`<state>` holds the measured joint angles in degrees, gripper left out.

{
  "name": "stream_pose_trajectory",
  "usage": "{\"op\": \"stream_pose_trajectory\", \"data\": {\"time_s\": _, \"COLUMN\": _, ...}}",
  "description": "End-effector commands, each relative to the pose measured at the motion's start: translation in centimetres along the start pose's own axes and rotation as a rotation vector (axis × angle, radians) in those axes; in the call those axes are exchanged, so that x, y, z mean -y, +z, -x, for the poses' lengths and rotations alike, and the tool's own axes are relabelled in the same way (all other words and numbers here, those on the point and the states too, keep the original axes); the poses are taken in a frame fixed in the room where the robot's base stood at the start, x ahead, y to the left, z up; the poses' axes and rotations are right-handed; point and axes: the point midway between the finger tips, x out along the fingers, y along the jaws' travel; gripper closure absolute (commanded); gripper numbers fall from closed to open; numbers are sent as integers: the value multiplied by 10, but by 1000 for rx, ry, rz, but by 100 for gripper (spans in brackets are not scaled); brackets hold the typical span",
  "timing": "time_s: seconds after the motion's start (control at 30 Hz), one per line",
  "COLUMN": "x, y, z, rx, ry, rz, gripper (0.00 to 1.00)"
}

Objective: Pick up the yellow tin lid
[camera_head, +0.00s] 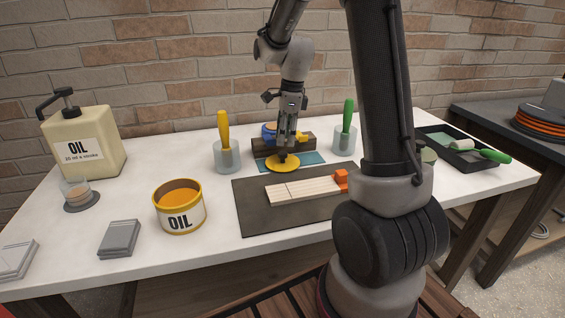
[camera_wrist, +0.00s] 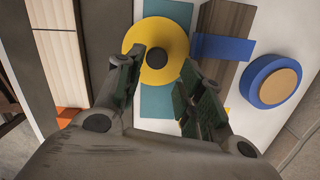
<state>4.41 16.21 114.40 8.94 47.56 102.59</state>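The yellow tin lid (camera_head: 276,168) lies flat, partly over a teal cloth (camera_head: 316,158), at the back edge of the dark mat. In the wrist view the lid (camera_wrist: 155,78) is a yellow disc with a round black knob (camera_wrist: 155,57) in its middle. My gripper (camera_head: 285,152) points down just above the lid. In the wrist view my gripper (camera_wrist: 164,60) has its fingers apart, with the knob showing between the fingertips. I cannot tell whether the fingers touch the lid. The open yellow oil tin (camera_head: 180,212) stands at the front left, filled with amber oil.
A glass with a yellow-handled brush (camera_head: 226,152) stands left of my gripper, one with a green-handled brush (camera_head: 345,138) to the right. A wooden block (camera_head: 303,145) and a blue roll (camera_wrist: 257,85) lie behind the lid. Pale wooden strips (camera_head: 300,190) lie on the mat (camera_head: 254,218).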

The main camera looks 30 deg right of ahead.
Motion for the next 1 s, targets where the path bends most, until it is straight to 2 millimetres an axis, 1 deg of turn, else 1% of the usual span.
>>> {"op": "stream_pose_trajectory", "data": {"time_s": 0.03, "x": -1, "y": 0, "z": -7, "rx": -1, "ry": 3, "rz": -1, "gripper": 62}}
{"op": "stream_pose_trajectory", "data": {"time_s": 0.17, "x": -2, "y": 0, "z": -23, "rx": -1, "ry": 2, "rz": 1, "gripper": 62}}
{"op": "stream_pose_trajectory", "data": {"time_s": 0.3, "x": -5, "y": 1, "z": -46, "rx": -1, "ry": 4, "rz": 2, "gripper": 62}}
{"op": "stream_pose_trajectory", "data": {"time_s": 0.4, "x": -5, "y": 1, "z": -59, "rx": -1, "ry": 2, "rz": 3, "gripper": 62}}
{"op": "stream_pose_trajectory", "data": {"time_s": 0.5, "x": -5, "y": 1, "z": -65, "rx": -1, "ry": 1, "rz": 3, "gripper": 62}}
{"op": "stream_pose_trajectory", "data": {"time_s": 0.7, "x": -4, "y": 1, "z": -66, "rx": 0, "ry": 0, "rz": 4, "gripper": 62}}
{"op": "stream_pose_trajectory", "data": {"time_s": 0.73, "x": -4, "y": 1, "z": -66, "rx": 0, "ry": 0, "rz": 4, "gripper": 66}}
{"op": "stream_pose_trajectory", "data": {"time_s": 0.8, "x": -4, "y": 1, "z": -66, "rx": 0, "ry": 0, "rz": 4, "gripper": 78}}
{"op": "stream_pose_trajectory", "data": {"time_s": 0.9, "x": -4, "y": 1, "z": -65, "rx": 0, "ry": 0, "rz": 4, "gripper": 94}}
{"op": "stream_pose_trajectory", "data": {"time_s": 1.0, "x": -4, "y": 1, "z": -65, "rx": 0, "ry": 0, "rz": 4, "gripper": 95}}
